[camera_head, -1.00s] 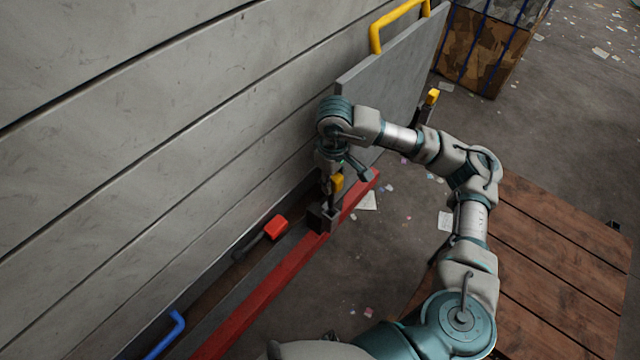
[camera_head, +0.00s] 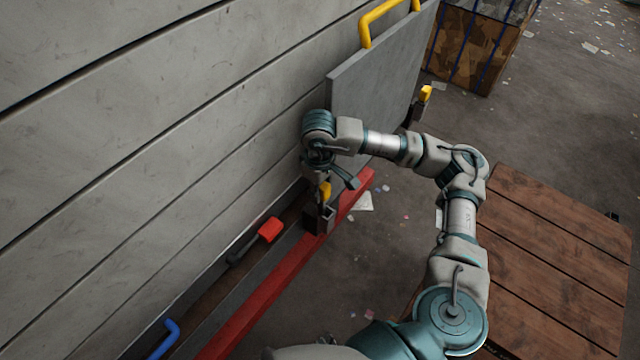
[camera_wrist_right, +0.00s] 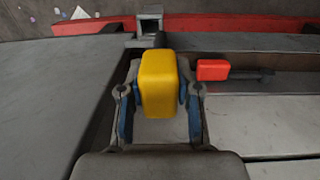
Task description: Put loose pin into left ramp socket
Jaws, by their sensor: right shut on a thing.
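My right gripper (camera_head: 323,182) is shut on the yellow-headed pin (camera_head: 325,193) beside the near lower end of the grey ramp panel (camera_head: 375,95). In the right wrist view the yellow head (camera_wrist_right: 158,82) sits between the two fingers, and its dark shaft points toward the grey square socket (camera_wrist_right: 150,22). In the head view the pin is directly above the dark left socket bracket (camera_head: 318,220) at the red rail. I cannot tell whether its tip is inside. My left gripper is not in view.
A second yellow-headed pin (camera_head: 426,93) stands at the panel's far end. A red-headed dark bar (camera_head: 269,230) lies in the channel beside the red rail (camera_head: 275,290). A yellow handle (camera_head: 385,15) tops the panel. A wooden platform (camera_head: 550,250) is at right.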

